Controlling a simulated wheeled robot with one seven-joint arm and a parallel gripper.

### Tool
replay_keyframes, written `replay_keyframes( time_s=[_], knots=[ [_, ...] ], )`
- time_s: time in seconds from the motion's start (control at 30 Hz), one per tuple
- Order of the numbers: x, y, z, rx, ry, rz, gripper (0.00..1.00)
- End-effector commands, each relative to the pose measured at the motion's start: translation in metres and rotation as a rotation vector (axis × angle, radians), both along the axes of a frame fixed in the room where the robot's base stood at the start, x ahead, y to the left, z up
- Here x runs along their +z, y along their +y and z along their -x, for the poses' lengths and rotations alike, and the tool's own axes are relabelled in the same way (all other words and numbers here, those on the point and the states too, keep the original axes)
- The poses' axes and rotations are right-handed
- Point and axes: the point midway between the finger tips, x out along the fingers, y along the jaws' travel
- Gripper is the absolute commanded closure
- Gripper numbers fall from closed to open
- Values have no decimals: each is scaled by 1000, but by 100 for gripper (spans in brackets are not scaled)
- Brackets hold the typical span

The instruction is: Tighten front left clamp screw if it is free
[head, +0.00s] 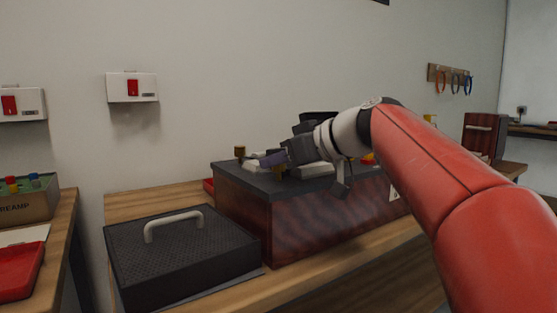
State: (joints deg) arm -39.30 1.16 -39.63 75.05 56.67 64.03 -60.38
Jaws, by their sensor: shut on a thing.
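The hi-fi unit (325,215) is a box with dark reddish wood sides and a dark grey top. A brass clamp screw (279,172) stands upright at the near left corner of its top, which I take as the front left one. Another brass screw (240,152) stands at the far left corner. My gripper (272,160) reaches in from the right, low over the top, its purplish tips at the near left screw. It appears shut on that screw; the exact contact is small and partly hidden. My wrist hides much of the top behind it.
A black perforated cover with a pale handle (180,245) sits left of the unit on the wooden bench (150,203). A red tray (18,272) and a bin (28,200) are on another bench at far left. White boxes with red switches (132,87) hang on the wall.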

Motion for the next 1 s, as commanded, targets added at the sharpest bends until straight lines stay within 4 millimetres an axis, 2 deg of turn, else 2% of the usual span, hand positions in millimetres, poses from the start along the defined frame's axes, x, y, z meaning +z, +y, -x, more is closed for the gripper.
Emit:
replay_keyframes(
  time_s=[0.37, 1.0],
  knots=[
    [-1, 0, 1, -175, -5, -1, 100],
    [-1, 1, 0, -769, -5, 4, 99]
  ],
)
